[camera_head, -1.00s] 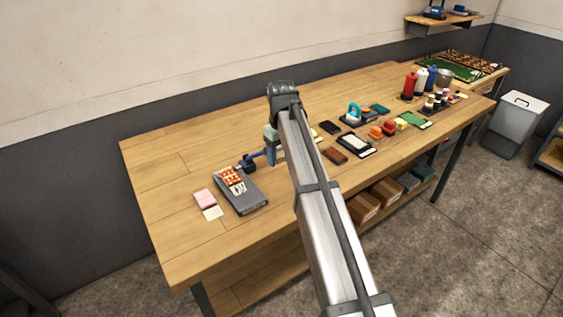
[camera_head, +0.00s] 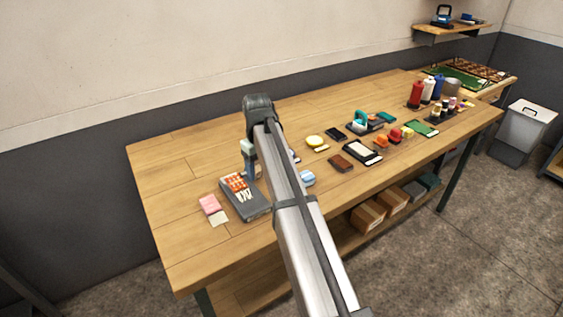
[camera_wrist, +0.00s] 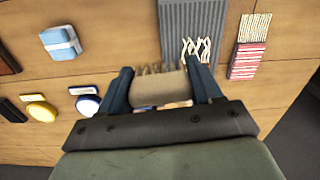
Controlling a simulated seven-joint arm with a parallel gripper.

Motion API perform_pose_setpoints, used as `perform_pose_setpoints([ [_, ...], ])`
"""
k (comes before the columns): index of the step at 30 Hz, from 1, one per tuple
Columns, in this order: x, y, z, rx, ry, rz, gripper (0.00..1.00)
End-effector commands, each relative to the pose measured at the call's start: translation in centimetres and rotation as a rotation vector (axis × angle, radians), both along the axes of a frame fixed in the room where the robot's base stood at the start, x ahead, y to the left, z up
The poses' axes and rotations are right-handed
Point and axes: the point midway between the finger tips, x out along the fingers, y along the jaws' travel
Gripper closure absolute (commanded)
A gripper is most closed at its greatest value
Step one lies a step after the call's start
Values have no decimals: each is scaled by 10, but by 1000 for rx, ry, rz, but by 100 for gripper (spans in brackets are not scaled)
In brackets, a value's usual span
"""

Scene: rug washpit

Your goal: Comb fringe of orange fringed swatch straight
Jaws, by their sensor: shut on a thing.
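The orange swatch (camera_head: 238,182) lies on a grey board (camera_head: 258,210) near the left end of the bench, with pale fringe strands towards the front. In the wrist view, the ribbed grey board (camera_wrist: 190,15) carries wavy, uneven white fringe strands (camera_wrist: 197,48). My gripper (camera_wrist: 160,76) is shut on a tan block with thin bristles or teeth (camera_wrist: 158,92), which looks like the comb. The held comb is close to the fringe; I cannot tell whether they touch. The orange cloth is mostly hidden behind the comb and gripper in the wrist view.
A pink striped piece (camera_wrist: 247,61) lies beside the board. A light blue block (camera_head: 307,178), a yellow round thing (camera_head: 315,140) and a brown block (camera_head: 341,163) lie to the right. Bottles (camera_head: 416,95) stand farther right. The bench's front left is clear.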

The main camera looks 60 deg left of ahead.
Motion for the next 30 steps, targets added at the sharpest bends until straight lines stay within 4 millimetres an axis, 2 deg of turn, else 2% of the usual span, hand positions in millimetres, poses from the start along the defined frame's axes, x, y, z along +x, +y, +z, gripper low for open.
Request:
perform_pose_setpoints([
  [1,-16,4,-3,-3,1,19,60],
  [3,-34,8,-8,-7,2,39,60],
  [7,-59,13,-16,-8,2,44,60],
  [13,-56,15,-17,9,-4,-62,60],
  [20,-56,16,-20,11,-4,-99,60],
  [30,-56,15,-42,11,-4,-98,60],
])
